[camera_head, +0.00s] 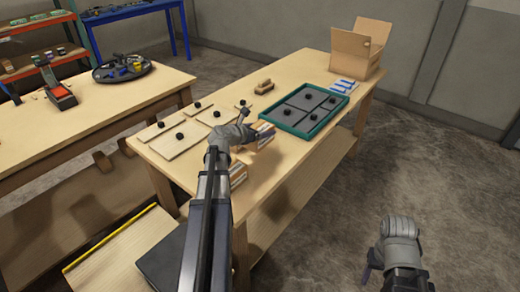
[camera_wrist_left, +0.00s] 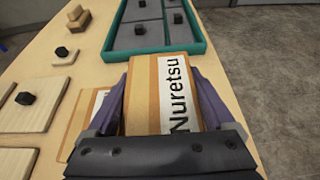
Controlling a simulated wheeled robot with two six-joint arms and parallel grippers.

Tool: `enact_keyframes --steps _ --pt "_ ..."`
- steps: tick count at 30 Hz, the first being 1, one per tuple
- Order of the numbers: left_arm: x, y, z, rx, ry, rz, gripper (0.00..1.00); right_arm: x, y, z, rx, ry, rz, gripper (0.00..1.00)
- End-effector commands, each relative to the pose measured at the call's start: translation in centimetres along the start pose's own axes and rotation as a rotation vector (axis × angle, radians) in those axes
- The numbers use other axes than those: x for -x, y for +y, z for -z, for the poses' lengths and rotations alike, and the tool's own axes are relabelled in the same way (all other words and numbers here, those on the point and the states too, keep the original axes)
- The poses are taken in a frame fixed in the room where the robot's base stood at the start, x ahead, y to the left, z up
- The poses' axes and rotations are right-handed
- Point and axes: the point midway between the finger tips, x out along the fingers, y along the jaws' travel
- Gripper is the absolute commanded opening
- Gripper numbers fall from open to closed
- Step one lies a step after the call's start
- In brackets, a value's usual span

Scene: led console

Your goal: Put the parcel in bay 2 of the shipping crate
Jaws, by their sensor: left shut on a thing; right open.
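My left gripper (camera_head: 247,136) is shut on a tan parcel (camera_wrist_left: 146,85), with a white label reading "Nuretsu" facing up between its purple fingers in the left wrist view. The parcel is over the table's front part; I cannot tell if it touches the table. A teal-rimmed tray (camera_head: 291,129), divided into grey sections with black knobs, lies beyond the gripper; it also shows in the left wrist view (camera_wrist_left: 196,47). It looks like the divided crate; no bay numbers are readable. My right gripper (camera_head: 372,272) is open and empty, off the table at lower right.
Another tan box (camera_wrist_left: 88,118) sits left of the held parcel. Wooden panels with black knobs (camera_head: 178,140) lie at the table's left. Small wooden blocks (camera_head: 264,87) lie behind. An open cardboard box (camera_head: 352,53) stands at the far end, with blue-white items (camera_head: 342,86) before it.

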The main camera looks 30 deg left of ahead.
Motion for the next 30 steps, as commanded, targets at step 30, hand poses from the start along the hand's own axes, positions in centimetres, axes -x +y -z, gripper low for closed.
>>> enact_keyframes --steps 30 --pt "-2.1 0.0 5.0 0.001 -0.001 0.0 0.12 -5.4 -0.5 0.3 0.0 0.0 0.0 0.58"
